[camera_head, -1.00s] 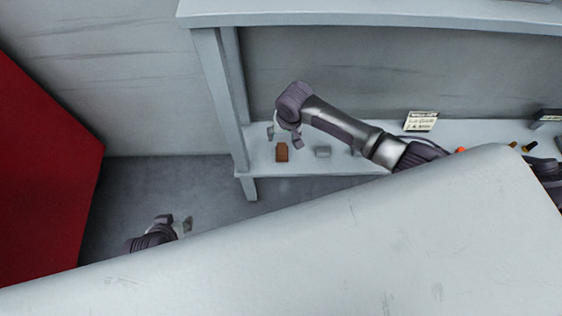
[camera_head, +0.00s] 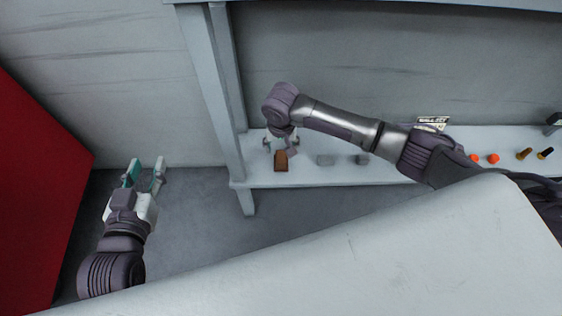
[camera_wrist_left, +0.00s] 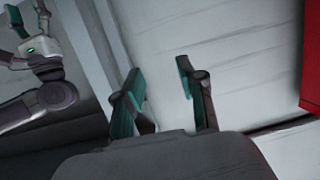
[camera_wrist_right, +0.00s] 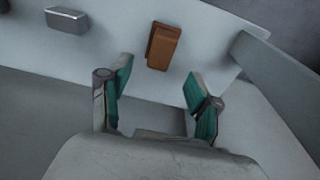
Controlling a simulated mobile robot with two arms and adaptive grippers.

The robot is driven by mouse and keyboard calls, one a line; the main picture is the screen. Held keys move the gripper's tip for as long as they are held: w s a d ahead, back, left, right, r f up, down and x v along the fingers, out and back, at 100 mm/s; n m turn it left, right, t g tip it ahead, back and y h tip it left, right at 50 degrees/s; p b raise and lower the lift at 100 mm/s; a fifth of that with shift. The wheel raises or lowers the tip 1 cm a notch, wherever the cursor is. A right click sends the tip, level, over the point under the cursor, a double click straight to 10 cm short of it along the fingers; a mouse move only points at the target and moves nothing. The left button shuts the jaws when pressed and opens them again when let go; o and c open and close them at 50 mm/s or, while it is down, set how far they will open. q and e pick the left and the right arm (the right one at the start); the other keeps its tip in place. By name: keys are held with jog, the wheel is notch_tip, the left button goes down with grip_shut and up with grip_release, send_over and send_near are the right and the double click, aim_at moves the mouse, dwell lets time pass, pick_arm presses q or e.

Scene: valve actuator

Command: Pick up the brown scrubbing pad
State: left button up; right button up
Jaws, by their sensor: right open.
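The brown scrubbing pad (camera_head: 281,161) lies on the pale shelf (camera_head: 315,177) near its left end. In the right wrist view the pad (camera_wrist_right: 163,47) is a brown block beyond my fingertips, lying between their lines, with a gap to them. My left gripper (camera_head: 146,172) is out left of the shelf, over the floor. Its fingers are apart and empty in the left wrist view (camera_wrist_left: 158,80).
Grey blocks (camera_head: 326,160) (camera_head: 363,159) sit right of the pad, one also in the right wrist view (camera_wrist_right: 67,19). A shelf post (camera_head: 222,85) stands left. A red panel (camera_head: 35,190) is at far left.

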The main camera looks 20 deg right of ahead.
aim_at(281, 157)
notch_tip(281, 157, down, 2)
jog(key=shift+w+f+b, duration=0.1)
jog(key=shift+f+b, duration=0.05)
jog(key=shift+b, duration=0.3)
notch_tip(281, 157, down, 2)
jog(key=shift+f+b, duration=0.1)
jog(key=shift+b, duration=0.6)
notch_tip(281, 157, down, 2)
jog(key=shift+f+b, duration=0.15)
jog(key=shift+b, duration=0.5)
jog(key=shift+f, duration=0.1)
pick_arm(q)
notch_tip(281, 157, up, 15)
jog(key=s+d+t+h, duration=0.1)
jog(key=s+t+h, duration=0.1)
jog(key=t, duration=0.8)
jog(key=shift+s+d+h, duration=0.15)
jog(key=shift+d+h, duration=0.2)
jog(key=shift+h, duration=0.35)
pick_arm(e)
grip_shut()
